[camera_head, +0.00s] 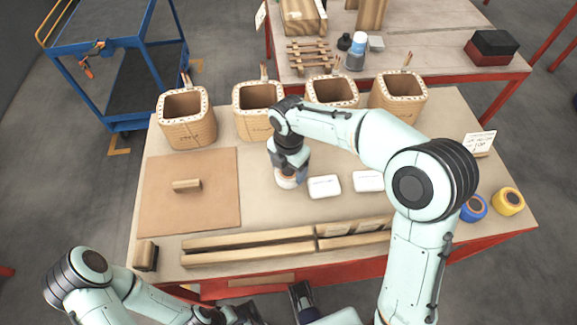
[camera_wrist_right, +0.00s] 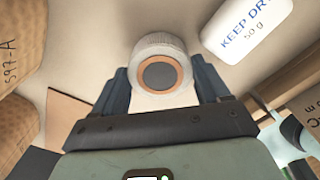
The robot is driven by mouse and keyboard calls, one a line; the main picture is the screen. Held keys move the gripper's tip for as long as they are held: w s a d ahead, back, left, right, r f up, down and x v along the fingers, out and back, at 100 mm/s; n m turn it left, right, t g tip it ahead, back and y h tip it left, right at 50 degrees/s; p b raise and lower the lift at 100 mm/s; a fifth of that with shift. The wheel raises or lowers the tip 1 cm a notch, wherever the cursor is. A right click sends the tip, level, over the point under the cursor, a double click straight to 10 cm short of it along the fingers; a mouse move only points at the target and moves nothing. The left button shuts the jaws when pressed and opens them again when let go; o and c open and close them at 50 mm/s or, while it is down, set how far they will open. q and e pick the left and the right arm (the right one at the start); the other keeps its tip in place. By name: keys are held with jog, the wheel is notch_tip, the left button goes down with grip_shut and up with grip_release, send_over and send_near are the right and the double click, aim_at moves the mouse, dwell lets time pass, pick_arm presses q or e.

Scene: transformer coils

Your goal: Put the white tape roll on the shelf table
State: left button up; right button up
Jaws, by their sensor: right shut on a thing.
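The white tape roll (camera_wrist_right: 160,43) has a brown inner ring and a dark centre. In the right wrist view it sits between the two fingers of my right gripper (camera_wrist_right: 160,75), which is shut on it. In the head view the right gripper (camera_head: 288,164) points down over the middle of the front table (camera_head: 250,165), with the roll (camera_head: 287,181) low at its tips. I cannot tell if the roll touches the tabletop. A second table (camera_head: 420,60) with a red frame stands behind. My left arm is at the lower left; its fingers are not clear.
Several coils (camera_head: 187,125) line the front table's back edge. White packets (camera_head: 324,186) lie right of the roll. Blue (camera_head: 473,208) and yellow (camera_head: 508,201) rolls stand at the right. Bottles (camera_head: 356,52) and a black-red box (camera_head: 491,47) stand on the back table, with free room between.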

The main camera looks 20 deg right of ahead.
aim_at(289, 170)
jog(key=shift+f, duration=0.15)
jog(key=o, duration=0.8)
jog(key=shift+o, duration=0.2)
notch_tip(289, 170, up, 12)
jog(key=p, duration=0.2)
jog(key=shift+r, duration=0.2)
